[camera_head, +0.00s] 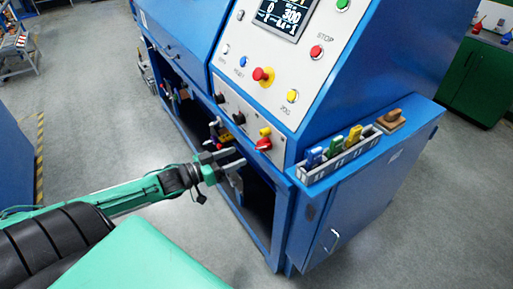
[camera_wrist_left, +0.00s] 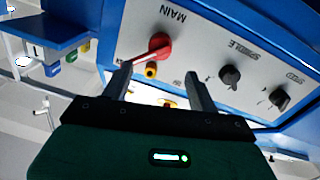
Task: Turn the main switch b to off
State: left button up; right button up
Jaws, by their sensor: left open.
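The main switch (camera_head: 264,144) is a red rotary knob at the low right part of the sloped white panel, with a yellow part just above it. In the left wrist view the red main switch (camera_wrist_left: 158,45) sits beside the word MAIN, its handle slanting toward the left finger's tip. My left gripper (camera_head: 238,157) is open and empty, just left of the switch and slightly below it in the head view. In the wrist view the open fingers (camera_wrist_left: 158,78) point at the switch. Whether a fingertip touches the handle I cannot tell. My right gripper is not in view.
Black knobs, the spindle knob (camera_wrist_left: 230,76) and speed knob (camera_wrist_left: 279,98), share the switch's row. A red mushroom button (camera_head: 262,75) and a yellow button (camera_head: 292,96) are higher up. A tool rack (camera_head: 338,156) stands right of the panel. Open shelving lies below.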

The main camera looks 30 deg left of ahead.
aim_at(256, 148)
pick_arm(q)
jog(key=shift+p+x, duration=0.55)
jog(key=shift+x, duration=3.75)
jog(key=shift+c, duration=0.2)
grip_shut()
